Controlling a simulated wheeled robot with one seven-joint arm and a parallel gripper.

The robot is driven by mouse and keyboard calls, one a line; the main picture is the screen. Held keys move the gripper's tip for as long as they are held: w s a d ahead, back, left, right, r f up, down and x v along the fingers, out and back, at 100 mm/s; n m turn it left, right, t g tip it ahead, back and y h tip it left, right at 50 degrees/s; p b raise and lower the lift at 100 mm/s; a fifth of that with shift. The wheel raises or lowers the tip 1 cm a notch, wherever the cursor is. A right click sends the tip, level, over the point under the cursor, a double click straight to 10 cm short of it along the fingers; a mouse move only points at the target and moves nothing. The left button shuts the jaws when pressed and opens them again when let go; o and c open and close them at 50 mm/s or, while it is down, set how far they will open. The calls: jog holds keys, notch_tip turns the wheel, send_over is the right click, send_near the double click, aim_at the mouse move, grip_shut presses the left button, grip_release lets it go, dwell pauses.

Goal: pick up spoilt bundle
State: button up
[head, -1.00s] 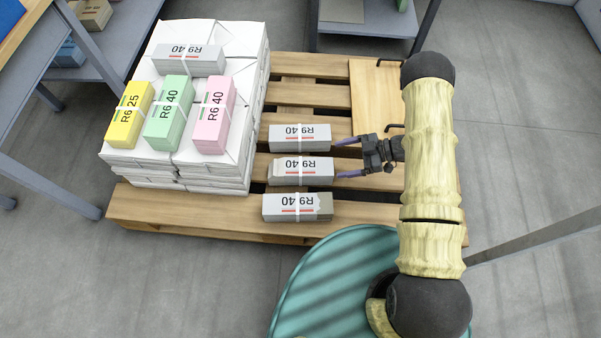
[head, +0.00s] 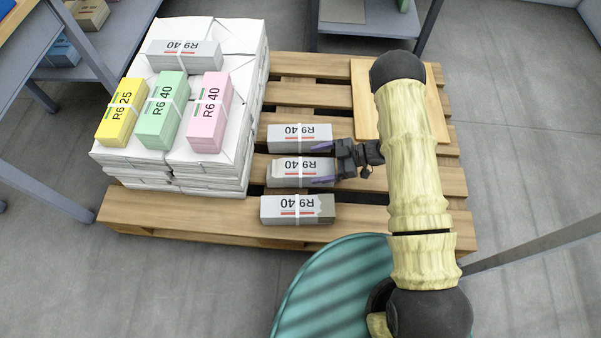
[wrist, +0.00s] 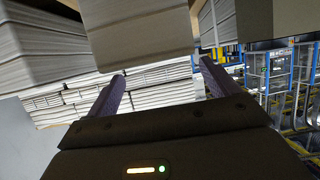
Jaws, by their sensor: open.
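Three grey bundles marked R9.40 lie in a row on the pallet: a rear one (head: 288,137), a middle one (head: 284,174) and a front one (head: 280,209). The middle one has a ragged left end; the front one has a darker, uneven right end. I cannot tell for sure which is spoilt. My gripper (head: 322,164) is open at the right end of the middle bundle, with its fingers along the bundle's two long sides. In the wrist view, the end of a bundle (wrist: 138,28) shows between my fingertips (wrist: 160,78). Contact cannot be made out.
A tall white paper stack (head: 215,180) stands left on the pallet (head: 180,217). It carries a yellow bundle (head: 118,118), a green one (head: 158,125), a pink one (head: 208,128) and another grey one (head: 170,57). A shelf stands at the back.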

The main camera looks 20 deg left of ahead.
aim_at(299, 167)
jog(key=b+x, duration=0.2)
jog(key=x, duration=0.1)
jog(key=shift+f, duration=0.4)
jog(key=shift+a+b, duration=0.35)
jog(key=shift+a, duration=0.05)
jog(key=shift+r, duration=0.15)
jog(key=c, duration=1.9)
jog(key=shift+o, duration=0.2)
jog(key=shift+r, duration=0.1)
notch_tip(299, 167, up, 10)
jog(key=p, duration=0.6)
jog(key=shift+p, duration=0.4)
